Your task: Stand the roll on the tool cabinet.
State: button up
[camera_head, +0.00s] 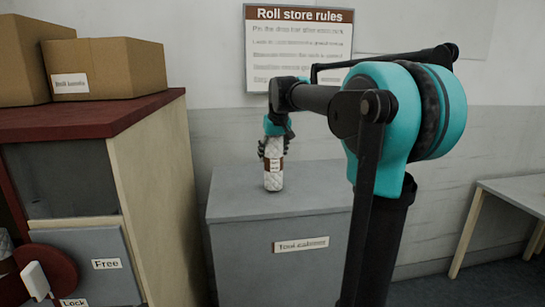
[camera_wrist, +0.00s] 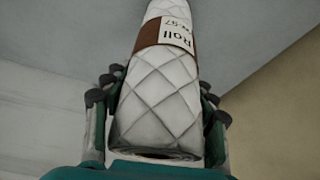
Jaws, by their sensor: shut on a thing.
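The roll (camera_head: 273,178) is white and quilted with a brown band and a white label. It is upright at the top of the grey tool cabinet (camera_head: 240,203) in the head view. Its lower end appears at or very near the cabinet top; I cannot tell for sure if it touches. My gripper (camera_head: 274,147) is shut around the upper part of the roll. In the wrist view the roll (camera_wrist: 160,95) runs between the fingers of my gripper (camera_wrist: 158,112), its band labelled "Roll". Part of the roll's upper end is hidden by my gripper in the head view.
A wooden cabinet with a red top (camera_head: 85,118) stands at the left, bearing cardboard boxes (camera_head: 105,68). A red wheel (camera_head: 45,273) with a white handle is at its front. A table (camera_head: 515,192) is at the right. The tool cabinet top around the roll is clear.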

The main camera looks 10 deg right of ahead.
jog(key=shift+f, duration=0.4)
jog(key=o, duration=1.2)
jog(key=v, duration=1.2)
jog(key=shift+w, duration=0.1)
